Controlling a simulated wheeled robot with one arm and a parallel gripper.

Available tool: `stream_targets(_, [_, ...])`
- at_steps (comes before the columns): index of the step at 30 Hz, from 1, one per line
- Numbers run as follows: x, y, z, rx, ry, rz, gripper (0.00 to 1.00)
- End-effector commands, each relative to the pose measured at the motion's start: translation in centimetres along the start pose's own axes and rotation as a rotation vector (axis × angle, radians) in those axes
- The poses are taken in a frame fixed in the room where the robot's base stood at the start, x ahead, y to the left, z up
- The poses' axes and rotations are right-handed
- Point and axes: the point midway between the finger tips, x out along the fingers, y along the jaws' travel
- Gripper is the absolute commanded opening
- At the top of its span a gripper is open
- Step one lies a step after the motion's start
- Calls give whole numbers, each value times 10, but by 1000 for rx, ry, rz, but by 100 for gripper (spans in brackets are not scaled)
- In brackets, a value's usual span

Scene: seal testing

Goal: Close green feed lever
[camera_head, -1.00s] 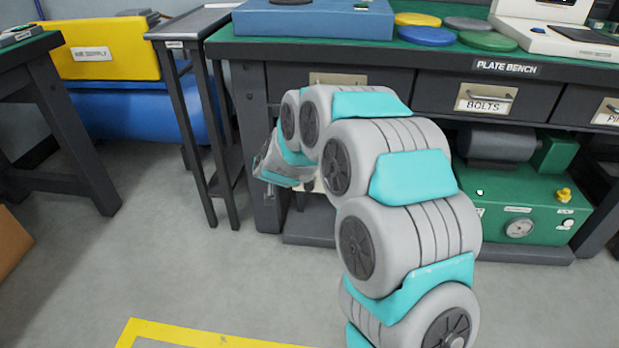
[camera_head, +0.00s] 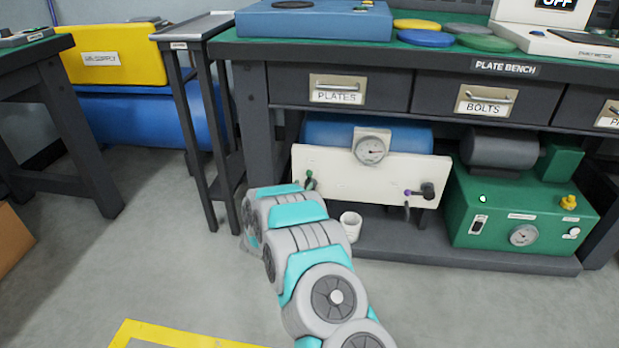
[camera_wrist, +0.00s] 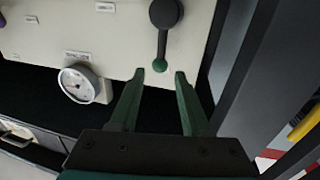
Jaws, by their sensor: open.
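The green feed lever (camera_head: 309,180) is at the left end of a cream panel (camera_head: 330,170) under the bench. In the wrist view the lever (camera_wrist: 161,50) has a dark round hub and a thin arm ending in a green ball, which points toward my gripper. My gripper (camera_wrist: 160,75) is open. The green ball shows between its two green fingertips, near their tips; I cannot tell whether either finger touches it. In the head view my own arm hides the gripper.
A gauge (camera_head: 370,150) and a purple lever (camera_head: 408,193) sit on the same panel. A white cup (camera_head: 351,226) stands below it. A side table's dark legs (camera_head: 205,150) are close on the left. A green pump unit (camera_head: 520,205) is at right. The front floor is clear.

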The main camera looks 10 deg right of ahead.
Motion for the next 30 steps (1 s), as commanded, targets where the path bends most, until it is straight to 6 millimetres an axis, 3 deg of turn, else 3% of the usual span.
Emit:
stream_targets(16, [67,0,0,2,-1,0,47])
stream_targets(26, [74,0,1,0,-5,-2,47])
stream_targets(30, [74,0,1,0,-4,-2,35])
